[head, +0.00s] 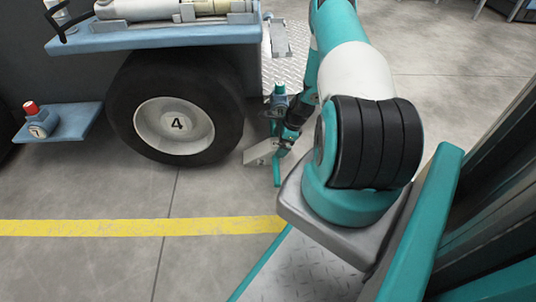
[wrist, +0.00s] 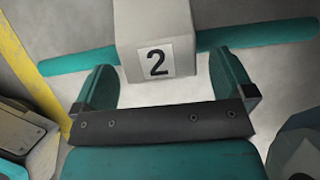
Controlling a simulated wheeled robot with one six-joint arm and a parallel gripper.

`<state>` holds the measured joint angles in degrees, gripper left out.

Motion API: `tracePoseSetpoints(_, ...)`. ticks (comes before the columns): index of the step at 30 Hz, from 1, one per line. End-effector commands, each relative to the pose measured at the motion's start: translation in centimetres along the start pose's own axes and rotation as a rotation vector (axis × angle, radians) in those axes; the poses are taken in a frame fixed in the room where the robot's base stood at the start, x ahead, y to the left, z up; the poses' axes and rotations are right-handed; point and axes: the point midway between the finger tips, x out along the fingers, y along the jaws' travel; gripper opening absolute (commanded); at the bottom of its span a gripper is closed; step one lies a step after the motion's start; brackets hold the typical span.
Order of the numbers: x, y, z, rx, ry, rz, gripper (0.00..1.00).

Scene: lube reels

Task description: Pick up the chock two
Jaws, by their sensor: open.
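The chock two (wrist: 150,22) is a pale grey block with a black "2" on a white label, in the upper middle of the wrist view. In the head view a pale wedge-shaped block (head: 257,154) lies on the floor to the right of the wheel, partly hidden by my arm. My gripper (wrist: 163,66) is open, with one teal finger to each side of the chock's labelled end. I cannot tell whether the fingers touch it. A teal bar (wrist: 85,60) runs crosswise at the chock, showing on both sides of it.
A black tyre with hub number 4 (head: 176,124) stands left of my gripper under a blue cart deck (head: 150,36). A blue step (head: 75,122) with a red-capped item (head: 39,120) is further left. A yellow floor line (head: 120,228) crosses in front. Open floor lies nearer.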

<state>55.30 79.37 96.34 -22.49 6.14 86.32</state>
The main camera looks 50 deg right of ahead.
Motion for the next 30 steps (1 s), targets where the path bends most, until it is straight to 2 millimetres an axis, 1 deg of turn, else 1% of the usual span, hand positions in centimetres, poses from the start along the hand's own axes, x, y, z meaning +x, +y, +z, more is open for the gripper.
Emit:
tracePoseSetpoints(1, 0.8, 0.1, 0.8, -0.005, -0.001, 0.003, 1.00)
tracePoseSetpoints(4, 1.6, 0.0, 2.6, -0.007, 0.000, 0.001, 1.00)
tracePoseSetpoints(6, 2.1, 0.1, 3.4, -0.004, 0.000, 0.001, 1.00)
tracePoseSetpoints(10, 2.7, 0.0, 3.2, -0.001, 0.000, 0.000, 1.00)
tracePoseSetpoints(18, 2.6, 0.0, 3.3, 0.000, 0.000, 0.000, 1.00)
tracePoseSetpoints(19, 2.6, 0.0, 3.3, 0.000, 0.000, 0.000, 0.95)
tracePoseSetpoints(20, 2.6, 0.0, 3.3, 0.000, 0.000, 0.000, 0.89)
tracePoseSetpoints(21, 2.6, 0.0, 3.3, 0.000, 0.000, 0.000, 0.79)
tracePoseSetpoints(23, 2.6, 0.0, 3.3, 0.000, 0.000, 0.000, 0.66)
tracePoseSetpoints(24, 2.6, 0.0, 3.3, 0.000, 0.001, 0.000, 0.56)
tracePoseSetpoints(26, 2.6, 0.0, 3.3, 0.000, 0.001, 0.000, 0.43)
tracePoseSetpoints(27, 2.6, 0.0, 3.3, 0.000, 0.001, 0.000, 0.33)
tracePoseSetpoints(28, 2.5, 0.0, 3.3, -0.001, 0.000, -0.001, 0.31)
tracePoseSetpoints(30, 2.5, -0.1, 3.3, -0.001, 0.000, -0.001, 0.31)
